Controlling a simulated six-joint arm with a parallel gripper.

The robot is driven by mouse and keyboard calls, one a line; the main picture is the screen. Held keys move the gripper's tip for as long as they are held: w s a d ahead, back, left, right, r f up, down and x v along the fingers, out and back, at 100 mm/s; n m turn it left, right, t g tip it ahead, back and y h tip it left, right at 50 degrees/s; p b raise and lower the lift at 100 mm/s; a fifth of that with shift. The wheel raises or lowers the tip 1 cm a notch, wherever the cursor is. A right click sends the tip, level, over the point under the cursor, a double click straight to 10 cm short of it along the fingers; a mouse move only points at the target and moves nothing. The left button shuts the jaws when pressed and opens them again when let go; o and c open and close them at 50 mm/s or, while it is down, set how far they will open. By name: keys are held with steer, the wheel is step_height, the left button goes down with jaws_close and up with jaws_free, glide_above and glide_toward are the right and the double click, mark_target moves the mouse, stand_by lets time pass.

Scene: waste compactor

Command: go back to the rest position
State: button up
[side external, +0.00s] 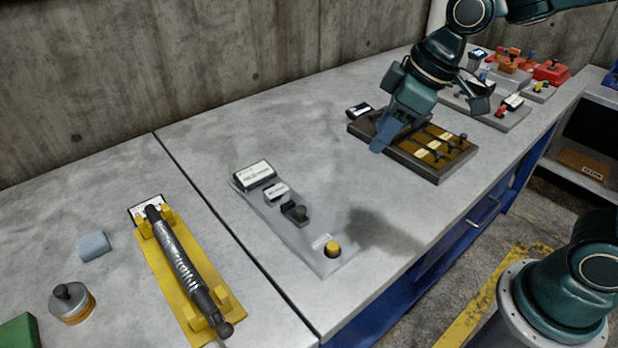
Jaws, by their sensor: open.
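My gripper (430,122) is open, with its fingers spread wide, and nothing shows between them. It is low over a dark board (424,171) with a wooden-looking face, yellowish plates and several small dark levers. The left finger covers part of the board's left side. I cannot tell whether it touches the board. The arm reaches in from the upper right.
A grey panel (312,254) with displays, a black knob and a yellow button (333,248) lies at centre. A yellow cradle (165,269) holds a dark cylinder (180,260) at left. Red and grey devices (550,71) stand behind the board. Bare worktop surrounds the panel.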

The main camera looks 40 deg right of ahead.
steer(key=s+d+r+m+h, duration=0.1)
steer(key=s+d+m, duration=0.2)
steer(key=s, duration=0.4)
steer(key=s+d+r+m+t+h, duration=0.1)
steer(key=s+d+r+m, duration=0.1)
steer(key=s+d, duration=0.3)
steer(key=s+m, duration=0.1)
steer(key=s, duration=0.2)
steer(key=shift+s+d+t, duration=0.2)
steer(key=shift+d+t, duration=0.05)
steer(key=shift+t, duration=0.05)
